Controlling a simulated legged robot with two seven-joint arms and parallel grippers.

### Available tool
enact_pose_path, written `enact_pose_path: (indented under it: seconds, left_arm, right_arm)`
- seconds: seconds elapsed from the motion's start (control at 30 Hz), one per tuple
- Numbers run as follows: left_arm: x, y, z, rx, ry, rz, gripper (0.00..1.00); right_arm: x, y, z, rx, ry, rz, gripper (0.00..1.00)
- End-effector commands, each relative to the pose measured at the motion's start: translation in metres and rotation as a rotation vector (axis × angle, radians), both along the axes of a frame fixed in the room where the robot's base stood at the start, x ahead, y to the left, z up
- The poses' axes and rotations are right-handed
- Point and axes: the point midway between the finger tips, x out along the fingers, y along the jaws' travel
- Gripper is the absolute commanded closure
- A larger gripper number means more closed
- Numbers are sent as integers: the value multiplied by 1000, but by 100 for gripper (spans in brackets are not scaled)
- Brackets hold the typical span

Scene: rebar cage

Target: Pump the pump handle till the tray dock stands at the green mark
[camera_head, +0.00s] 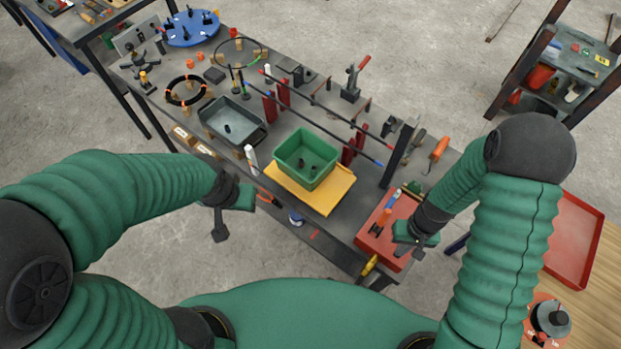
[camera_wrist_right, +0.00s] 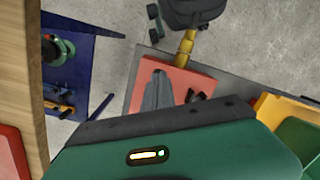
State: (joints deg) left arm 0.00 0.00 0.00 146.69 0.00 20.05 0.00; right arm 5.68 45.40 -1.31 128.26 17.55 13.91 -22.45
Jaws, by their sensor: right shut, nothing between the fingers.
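A red base plate (camera_head: 373,243) sits at the table's front right corner, with blue, orange and dark fittings on it. A yellow grip (camera_head: 370,265) sticks out at its front edge; I cannot tell whether it is the pump handle. The grip also shows in the right wrist view (camera_wrist_right: 186,46). A yellow platform (camera_head: 323,203) carries a green bin (camera_head: 297,146); which part is the tray dock is unclear. I cannot make out the green mark. My right gripper (camera_head: 417,248) is shut and empty, above the red plate's right side. My left gripper (camera_head: 220,230) hangs off the table's front edge.
A grey tray (camera_head: 232,121) stands left of the green bin. Long dark bars on red stands and a dark post (camera_head: 401,153) rise behind the yellow platform. A red tray (camera_head: 577,240) lies on a wooden table at right. A shelf stands at back right.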

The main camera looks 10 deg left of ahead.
Motion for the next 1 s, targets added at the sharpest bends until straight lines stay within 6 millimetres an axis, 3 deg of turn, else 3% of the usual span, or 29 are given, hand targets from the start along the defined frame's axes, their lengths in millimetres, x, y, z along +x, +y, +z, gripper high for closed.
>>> enact_pose_path:
  seconds: [0.17,0.73,1.0]
  left_arm:
    - [0,0,5,0,0,0,64]
    - [0,0,72,0,0,0,64]
    - [0,0,72,0,0,0,64]
  right_arm:
    - [1,0,5,-1,-2,0,100]
    - [23,-8,83,0,-1,0,100]
    - [25,-9,84,0,0,0,100]
